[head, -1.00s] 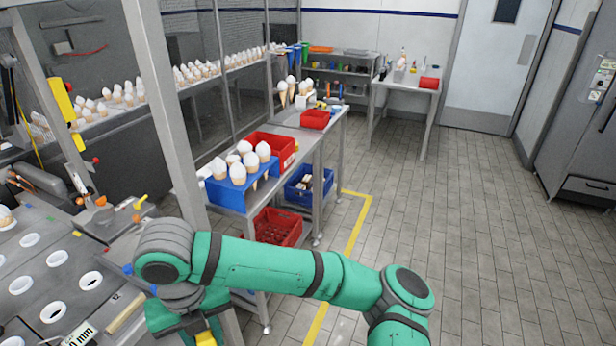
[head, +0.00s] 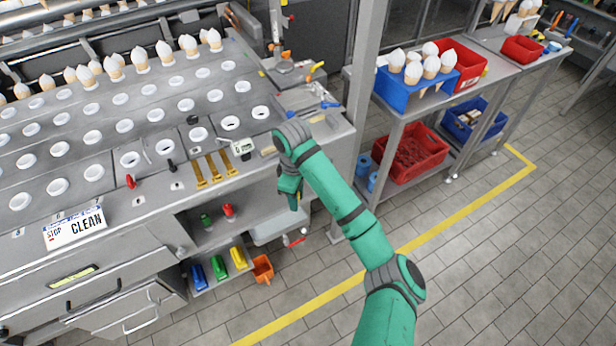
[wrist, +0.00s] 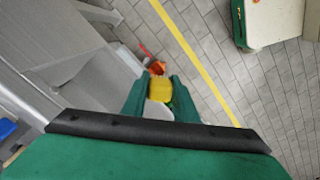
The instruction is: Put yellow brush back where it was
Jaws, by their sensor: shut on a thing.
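My gripper (head: 292,196) hangs beside the right end of the metal counter in the head view, pointing down. In the wrist view my gripper (wrist: 160,98) has its green fingers on either side of a yellow block-like part, which I take for the yellow brush (wrist: 160,88). A pale rounded shape lies just below it in that view. A low shelf (head: 228,281) under the counter carries blue, green and yellow (head: 238,258) items side by side.
The counter (head: 130,185) has rows of round holes and ice-cream cones behind. An orange container (head: 262,269) and a pale tub (head: 272,231) are below my gripper. A red crate (head: 408,158) sits on the rack at right. The tiled floor is clear past the yellow line.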

